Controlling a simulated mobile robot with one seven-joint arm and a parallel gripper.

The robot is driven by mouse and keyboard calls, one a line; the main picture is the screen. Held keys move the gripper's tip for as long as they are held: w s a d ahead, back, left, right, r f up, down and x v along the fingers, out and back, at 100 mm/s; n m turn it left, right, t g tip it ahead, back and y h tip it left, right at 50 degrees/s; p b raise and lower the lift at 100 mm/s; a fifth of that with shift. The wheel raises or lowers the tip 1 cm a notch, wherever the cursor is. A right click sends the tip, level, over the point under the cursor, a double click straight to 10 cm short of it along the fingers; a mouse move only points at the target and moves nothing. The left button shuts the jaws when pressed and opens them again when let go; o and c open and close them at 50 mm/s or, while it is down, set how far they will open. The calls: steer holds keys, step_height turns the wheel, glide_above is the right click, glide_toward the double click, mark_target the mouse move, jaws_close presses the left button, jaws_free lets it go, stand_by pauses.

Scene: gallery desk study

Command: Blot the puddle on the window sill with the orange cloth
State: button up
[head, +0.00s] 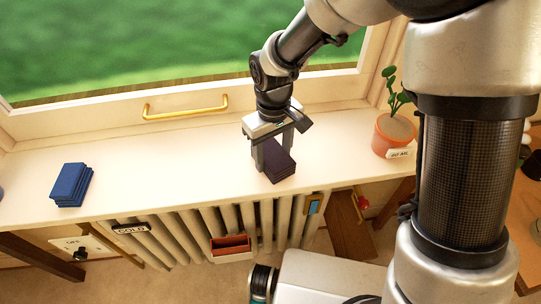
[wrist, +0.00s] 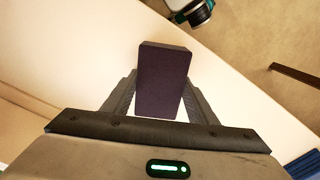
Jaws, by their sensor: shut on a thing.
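My gripper (head: 271,150) is over the right half of the white window sill (head: 160,160), pointing down. It is shut on a dark purple block (head: 280,166), which also shows between the fingers in the wrist view (wrist: 162,85). The block is at or just above the sill near its front edge; I cannot tell if it touches. I see no orange cloth in the gripper. A red-orange open box-like thing (head: 231,247) is on the front of the radiator below the sill. No puddle can be made out on the sill.
A blue folded stack (head: 71,185) lies at the sill's left. A potted plant (head: 394,134) with a label stands at its right end. A brass handle (head: 186,107) is on the window frame behind. The radiator (head: 185,235) has a "COLD" tag. The sill between stack and gripper looks clear.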

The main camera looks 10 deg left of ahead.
steer(key=shift+w+a, duration=0.3)
steer(key=shift+a, duration=0.5)
steer(key=shift+s, duration=0.1)
steer(key=shift+s+d, duration=0.25)
steer(key=shift+s, duration=0.2)
steer(key=shift+r+p, duration=2.5)
steer(key=shift+r, duration=1.05)
